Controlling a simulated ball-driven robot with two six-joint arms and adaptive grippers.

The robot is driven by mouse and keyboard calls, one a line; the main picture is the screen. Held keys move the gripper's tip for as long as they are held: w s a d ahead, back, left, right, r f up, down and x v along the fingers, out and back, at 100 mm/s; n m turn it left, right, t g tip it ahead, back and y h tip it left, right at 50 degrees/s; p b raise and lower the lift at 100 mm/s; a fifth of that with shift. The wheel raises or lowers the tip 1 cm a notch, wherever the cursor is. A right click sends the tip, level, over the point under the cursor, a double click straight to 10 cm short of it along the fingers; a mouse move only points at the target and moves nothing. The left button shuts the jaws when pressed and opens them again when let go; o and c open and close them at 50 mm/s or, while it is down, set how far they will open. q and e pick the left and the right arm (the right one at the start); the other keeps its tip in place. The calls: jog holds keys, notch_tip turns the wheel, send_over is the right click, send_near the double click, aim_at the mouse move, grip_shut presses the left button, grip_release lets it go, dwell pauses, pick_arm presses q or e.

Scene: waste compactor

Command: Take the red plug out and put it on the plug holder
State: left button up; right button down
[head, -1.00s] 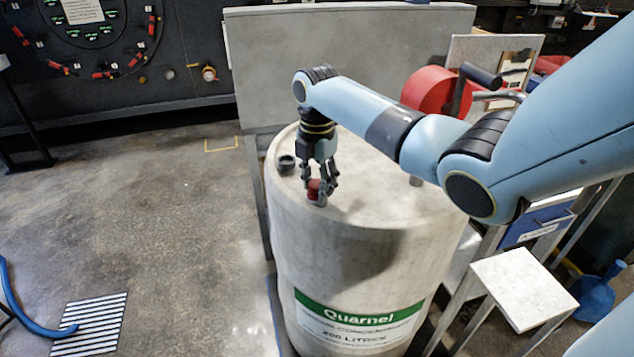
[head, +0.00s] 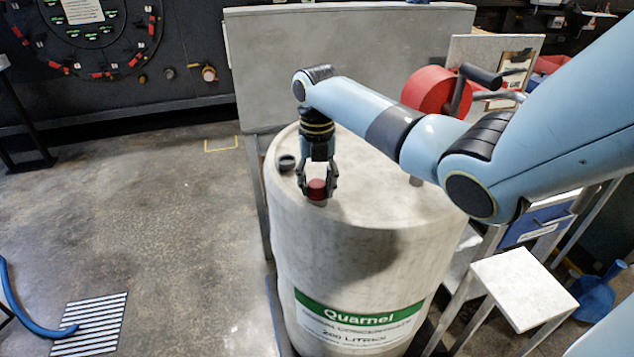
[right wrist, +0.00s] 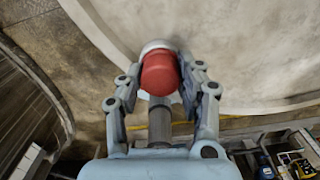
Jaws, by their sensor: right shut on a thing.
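The red plug (head: 317,187) is at the front left of the top of the pale drum (head: 375,262). My right gripper (head: 317,190) comes down over it from above, with one finger on each side. In the right wrist view the red plug (right wrist: 160,73) sits between the fingertips of my right gripper (right wrist: 160,75), which is shut on it. A pale collar shows just past the plug; I cannot tell whether the plug is still seated in it. A dark round cup (head: 287,163), possibly the plug holder, stands on the drum top to the left. My left gripper is not in view.
A grey panel (head: 345,60) stands behind the drum. A red cylinder (head: 436,91) with a dark handle is at the back right. A small white-topped stand (head: 524,287) is right of the drum. The floor to the left is mostly clear, with a blue hose (head: 25,318) and a striped grate.

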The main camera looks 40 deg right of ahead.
jog(key=shift+n, duration=0.5)
jog(key=c, duration=0.8)
grip_release()
jog(key=shift+c, duration=0.3)
jog(key=m, duration=1.5)
jog(key=shift+m, duration=0.3)
jog(key=m, duration=0.5)
